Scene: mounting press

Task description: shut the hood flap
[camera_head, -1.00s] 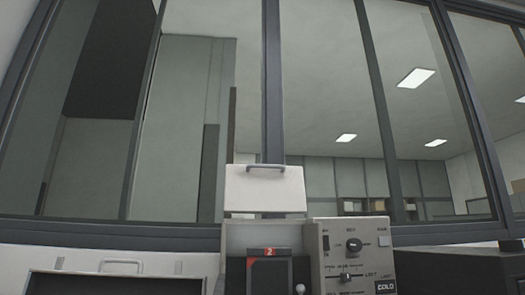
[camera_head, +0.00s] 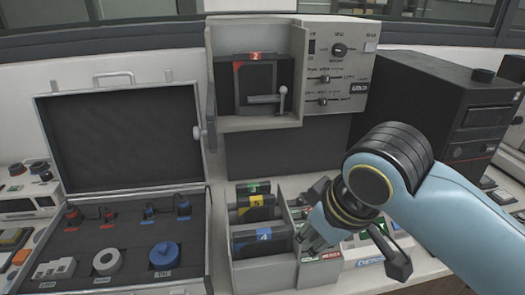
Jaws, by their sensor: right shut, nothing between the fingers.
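The press housing (camera_head: 222,60) stands at the back centre with its front open. A dark block with a red label 2 (camera_head: 256,75) and a small lever (camera_head: 282,98) show inside it. A pale strip at the picture's top edge, above the housing, looks like the lower end of the raised hood flap (camera_head: 250,5); its handle and most of its panel are out of view. My right gripper (camera_head: 313,238) is shut and empty, low in front of the press, by the rack and the buttons, well below the flap. My left gripper is not in view.
A control panel (camera_head: 345,62) adjoins the housing's right side. A rack (camera_head: 283,272) of numbered blocks stands below it. An open case (camera_head: 48,130) with several fittings lies left. A black box (camera_head: 447,105) stands right, behind my right arm.

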